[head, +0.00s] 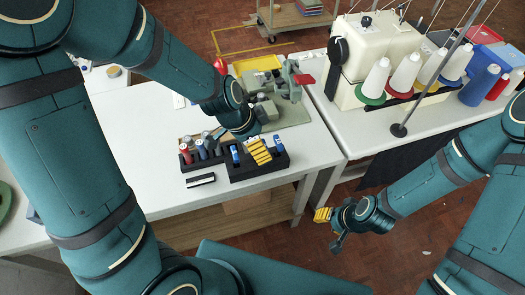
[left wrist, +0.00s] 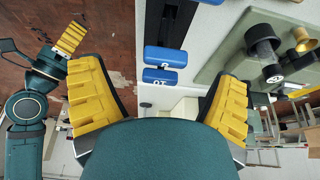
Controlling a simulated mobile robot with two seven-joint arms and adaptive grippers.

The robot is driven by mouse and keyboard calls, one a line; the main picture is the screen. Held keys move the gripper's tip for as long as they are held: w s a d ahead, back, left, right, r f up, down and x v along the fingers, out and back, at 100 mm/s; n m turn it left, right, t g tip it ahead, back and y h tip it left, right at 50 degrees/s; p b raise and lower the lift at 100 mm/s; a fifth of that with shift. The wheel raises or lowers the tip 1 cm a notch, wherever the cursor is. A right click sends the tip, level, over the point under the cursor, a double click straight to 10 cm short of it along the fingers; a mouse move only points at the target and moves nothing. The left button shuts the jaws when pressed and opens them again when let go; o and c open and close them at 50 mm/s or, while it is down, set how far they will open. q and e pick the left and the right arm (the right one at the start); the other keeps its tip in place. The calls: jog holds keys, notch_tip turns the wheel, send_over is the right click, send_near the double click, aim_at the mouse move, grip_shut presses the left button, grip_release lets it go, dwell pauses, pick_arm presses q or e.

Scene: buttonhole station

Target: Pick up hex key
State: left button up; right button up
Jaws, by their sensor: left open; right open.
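No hex key can be made out for certain. Two blue pieces with white markings, a near one (left wrist: 160,76) and a farther one (left wrist: 165,56), show between my left fingers in the left wrist view; they may be tool handles. In the head view, blue pieces (head: 235,153) (head: 279,144) stand in a black holder (head: 245,172) on the white table. My left gripper (head: 258,150) is open with yellow pads, over this holder; it also shows in the left wrist view (left wrist: 160,82). I cannot tell its height. My right gripper (head: 328,228) is open and empty, off the table, above the floor.
A tray with spools (head: 186,153) stands left of the holder. A black-and-white bar (head: 200,180) lies in front. A sewing machine with thread cones (head: 377,78) is on the right table (head: 352,142).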

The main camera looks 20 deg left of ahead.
pick_arm(q)
jog(key=x, duration=0.1)
jog(key=b+x, duration=0.1)
jog(key=x, duration=0.1)
jog(key=b+x, duration=0.1)
jog(key=x, duration=0.1)
jog(key=shift+w+a+f, duration=0.1)
jog(key=shift+w+f, duration=0.05)
jog(key=shift+w, duration=0.2)
jog(key=shift+c, duration=0.3)
jog(key=c, duration=1.3)
